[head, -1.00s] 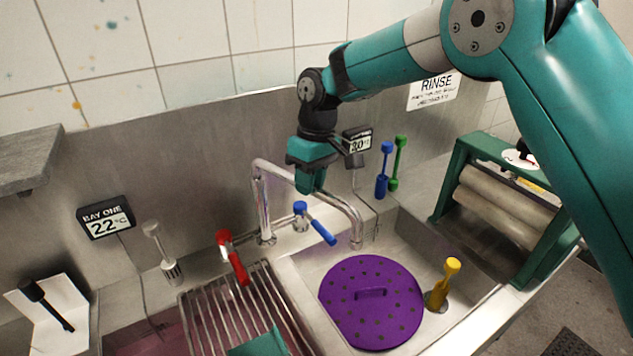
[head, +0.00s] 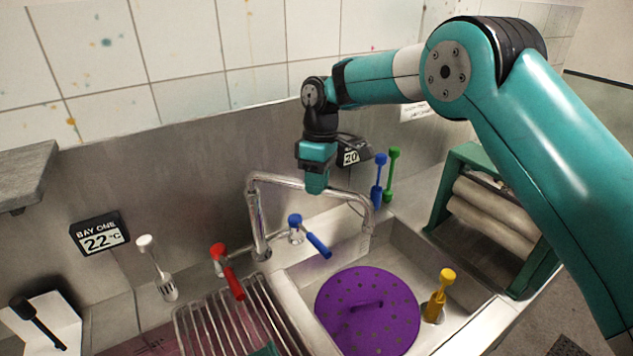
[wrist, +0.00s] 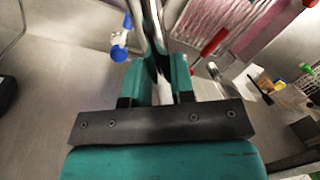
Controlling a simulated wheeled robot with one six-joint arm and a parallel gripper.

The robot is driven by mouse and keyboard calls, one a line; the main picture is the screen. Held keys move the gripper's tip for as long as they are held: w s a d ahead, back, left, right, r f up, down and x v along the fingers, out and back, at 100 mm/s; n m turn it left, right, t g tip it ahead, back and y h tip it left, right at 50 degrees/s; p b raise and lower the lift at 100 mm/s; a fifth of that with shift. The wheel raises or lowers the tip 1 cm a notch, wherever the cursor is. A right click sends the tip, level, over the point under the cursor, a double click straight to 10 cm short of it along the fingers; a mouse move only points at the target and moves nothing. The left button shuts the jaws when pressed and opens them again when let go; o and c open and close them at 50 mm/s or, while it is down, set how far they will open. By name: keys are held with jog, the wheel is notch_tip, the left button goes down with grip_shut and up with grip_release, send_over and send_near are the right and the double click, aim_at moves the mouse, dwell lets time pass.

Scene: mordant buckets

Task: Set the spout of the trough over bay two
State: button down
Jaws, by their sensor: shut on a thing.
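The chrome spout (head: 300,184) rises from its post at the back of the trough (head: 284,282) and reaches right, its outlet end bent down near the back of the right basin. My gripper (head: 316,190) is shut on the spout partway along its arm. In the wrist view the spout (wrist: 156,50) runs between my two fingers (wrist: 160,82). The right basin has a display (head: 351,157) reading 20 behind it, its upper line hidden by my gripper. The bay one display (head: 100,234) reads 22 °C over the left basin, which shows pinkish contents.
A purple perforated disc (head: 368,312) and a yellow-handled plug (head: 438,300) are in the right basin. Red (head: 227,270) and blue (head: 312,238) tap levers flank the post. A wire rack (head: 215,325) lies over the left basin. A roller wringer (head: 490,215) stands at right.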

jog(key=shift+r, duration=0.1)
jog(key=c, duration=1)
grip_release()
jog(key=shift+o, duration=0.2)
